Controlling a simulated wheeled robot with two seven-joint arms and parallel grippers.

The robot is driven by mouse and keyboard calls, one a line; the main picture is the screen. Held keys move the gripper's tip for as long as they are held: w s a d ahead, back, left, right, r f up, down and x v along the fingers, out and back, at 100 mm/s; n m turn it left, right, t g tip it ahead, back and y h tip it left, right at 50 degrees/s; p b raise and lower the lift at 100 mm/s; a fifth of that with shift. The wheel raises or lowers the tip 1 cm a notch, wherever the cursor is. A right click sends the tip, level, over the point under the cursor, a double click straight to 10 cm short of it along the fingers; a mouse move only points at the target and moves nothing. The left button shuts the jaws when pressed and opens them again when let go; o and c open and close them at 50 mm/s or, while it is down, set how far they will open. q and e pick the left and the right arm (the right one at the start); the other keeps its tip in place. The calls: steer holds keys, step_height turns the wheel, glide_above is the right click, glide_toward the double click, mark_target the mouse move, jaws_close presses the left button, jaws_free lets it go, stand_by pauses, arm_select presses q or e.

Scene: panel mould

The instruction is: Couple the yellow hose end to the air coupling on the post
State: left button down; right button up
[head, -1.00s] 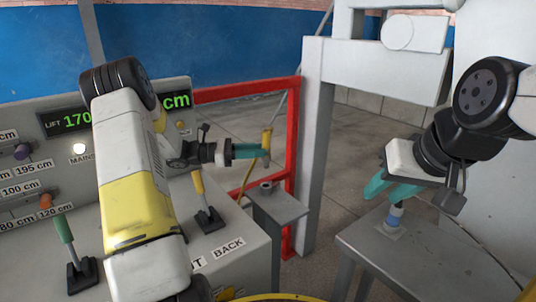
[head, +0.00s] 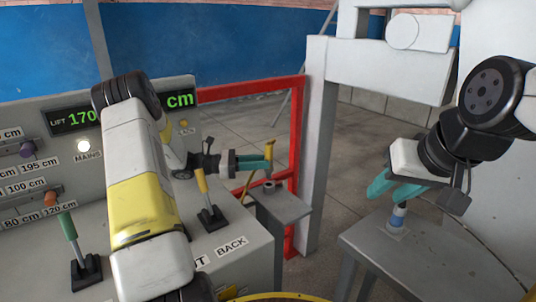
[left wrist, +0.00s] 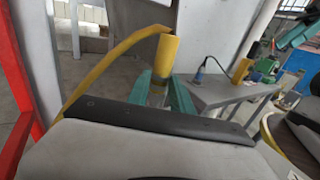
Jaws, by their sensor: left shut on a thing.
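My left gripper (head: 250,160) is shut on the yellow hose end (head: 268,152), which it holds upright. In the left wrist view the hose end (left wrist: 166,56) stands up between the teal fingers (left wrist: 162,92), and the yellow hose arches off to the left. The grey air coupling (head: 268,187) sits on a small grey post top (head: 284,205), just below the hose end. Whether the two touch, I cannot tell. My right gripper (head: 390,188) has its teal fingers apart, just above a blue plug (head: 398,212) on a grey table.
The grey table (head: 425,250) stands to the right. A red frame (head: 298,135) and a grey upright (head: 318,150) stand behind the post. A control console (head: 225,243) with levers, including a yellow-handled one (head: 203,188), is at the left, close under my left arm.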

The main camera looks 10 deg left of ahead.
arm_select(q)
steer(key=shift+f, duration=0.55)
steer(key=shift+f, duration=1.4)
stand_by(1.1)
steer(key=shift+r, duration=1.15)
steer(key=shift+f, duration=1.05)
stand_by(0.9)
steer(key=c, duration=1.1)
jaws_free()
steer(key=shift+f, duration=0.1)
steer(key=shift+o, duration=0.2)
steer(key=v, duration=0.8)
